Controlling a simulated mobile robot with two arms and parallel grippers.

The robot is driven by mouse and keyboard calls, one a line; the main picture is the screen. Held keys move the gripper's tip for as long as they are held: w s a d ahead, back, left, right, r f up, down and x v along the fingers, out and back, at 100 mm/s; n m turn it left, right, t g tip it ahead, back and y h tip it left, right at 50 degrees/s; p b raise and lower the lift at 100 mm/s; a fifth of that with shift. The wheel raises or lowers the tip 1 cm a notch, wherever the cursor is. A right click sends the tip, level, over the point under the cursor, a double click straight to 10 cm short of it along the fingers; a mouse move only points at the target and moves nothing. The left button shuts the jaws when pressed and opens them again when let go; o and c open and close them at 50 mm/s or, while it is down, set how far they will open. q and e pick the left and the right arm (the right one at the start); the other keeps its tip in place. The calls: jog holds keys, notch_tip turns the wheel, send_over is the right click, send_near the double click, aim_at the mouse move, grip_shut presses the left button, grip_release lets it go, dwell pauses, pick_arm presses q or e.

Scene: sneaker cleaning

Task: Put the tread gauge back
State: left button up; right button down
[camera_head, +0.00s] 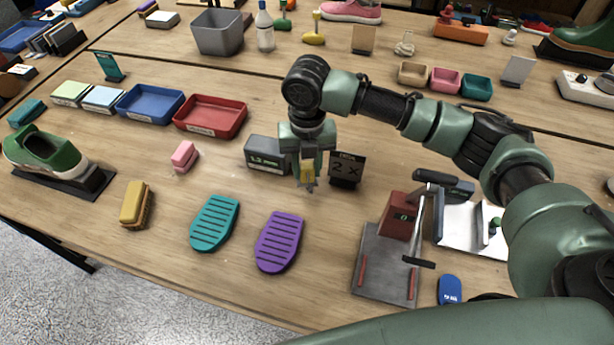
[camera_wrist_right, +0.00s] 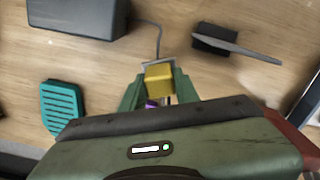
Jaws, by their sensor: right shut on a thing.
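My right gripper (camera_head: 308,182) points down over the table, shut on a small yellow tread gauge (camera_head: 307,171). In the right wrist view the gauge (camera_wrist_right: 159,75) is a yellow block between the green fingers, with a grey edge behind it. A dark grey readout box (camera_head: 267,154), showing about "1.2", stands just left of and behind the gripper. In the wrist view a thin cable runs from the box (camera_wrist_right: 75,14) towards the gauge. Whether the gauge touches the table is hard to tell. My left gripper is not in view.
A black "2 x" sign (camera_head: 347,169) stands close right of the gripper. A teal sole (camera_head: 214,222) and a purple sole (camera_head: 280,242) lie in front. A red tray (camera_head: 210,116) is behind left. A grey-plated device (camera_head: 384,265) stands front right.

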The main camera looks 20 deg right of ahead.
aim_at(307, 179)
jog(key=shift+f, duration=0.4)
notch_tip(307, 179, down, 3)
jog(key=shift+f, duration=0.15)
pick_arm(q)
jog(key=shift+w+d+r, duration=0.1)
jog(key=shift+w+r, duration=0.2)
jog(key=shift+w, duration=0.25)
pick_arm(e)
jog(key=shift+f, duration=0.2)
jog(key=c, duration=1.1)
grip_release()
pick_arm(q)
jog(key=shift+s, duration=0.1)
pick_arm(e)
jog(key=shift+o, duration=0.2)
jog(key=shift+r, duration=0.1)
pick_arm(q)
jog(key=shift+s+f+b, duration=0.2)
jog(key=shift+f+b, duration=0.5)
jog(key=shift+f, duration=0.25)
pick_arm(e)
notch_tip(307, 179, up, 12)
